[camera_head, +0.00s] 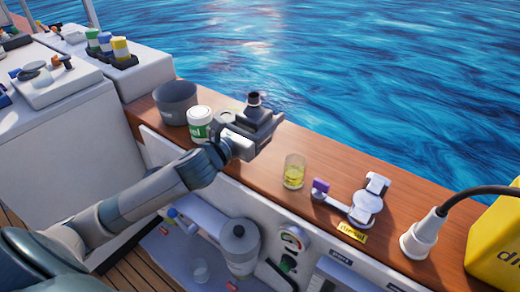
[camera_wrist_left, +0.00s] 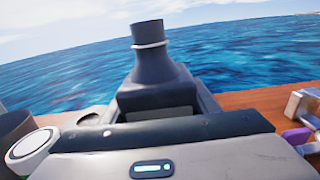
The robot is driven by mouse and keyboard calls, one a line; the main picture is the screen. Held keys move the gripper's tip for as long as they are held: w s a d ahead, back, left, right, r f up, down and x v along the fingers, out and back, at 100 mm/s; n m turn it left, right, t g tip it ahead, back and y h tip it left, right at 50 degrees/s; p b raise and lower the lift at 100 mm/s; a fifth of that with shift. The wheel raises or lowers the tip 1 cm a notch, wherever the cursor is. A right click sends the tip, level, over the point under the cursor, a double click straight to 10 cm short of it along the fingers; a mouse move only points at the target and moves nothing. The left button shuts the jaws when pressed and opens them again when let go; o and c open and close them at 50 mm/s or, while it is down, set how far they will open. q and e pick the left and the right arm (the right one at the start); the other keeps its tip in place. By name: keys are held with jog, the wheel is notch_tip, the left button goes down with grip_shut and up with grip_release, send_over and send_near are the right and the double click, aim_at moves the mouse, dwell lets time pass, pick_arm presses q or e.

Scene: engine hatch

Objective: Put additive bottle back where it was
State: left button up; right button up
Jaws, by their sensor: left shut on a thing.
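My left gripper (camera_head: 262,122) is over the wooden ledge and is shut on a dark bottle (camera_head: 254,99), which appears to be the additive bottle. In the left wrist view the dark bottle (camera_wrist_left: 152,60) stands upright between the fingers, with a tapering neck and a pale ring near its top. Its lower part is hidden by the gripper. I cannot tell whether its base touches the ledge. My right gripper does not show.
On the ledge (camera_head: 330,165) stand a grey pot (camera_head: 176,101), a white-and-green can (camera_head: 199,123), a glass with yellow liquid (camera_head: 294,171) and a white clamp-like device (camera_head: 362,204). A yellow container (camera_head: 498,245) is at right. Several capped bottles (camera_head: 106,44) stand in a rack at upper left.

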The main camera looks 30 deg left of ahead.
pick_arm(q)
jog(key=shift+f+b, duration=0.3)
jog(key=shift+f, duration=1.9)
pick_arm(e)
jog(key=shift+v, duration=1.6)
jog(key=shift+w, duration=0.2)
pick_arm(q)
jog(key=shift+f, duration=0.65)
jog(key=shift+f+b, duration=0.35)
jog(key=shift+f, duration=0.9)
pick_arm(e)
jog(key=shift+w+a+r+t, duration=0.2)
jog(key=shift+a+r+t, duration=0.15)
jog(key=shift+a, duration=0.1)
pick_arm(q)
jog(key=shift+f, duration=0.1)
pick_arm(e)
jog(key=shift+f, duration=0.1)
pick_arm(q)
jog(key=o, duration=0.9)
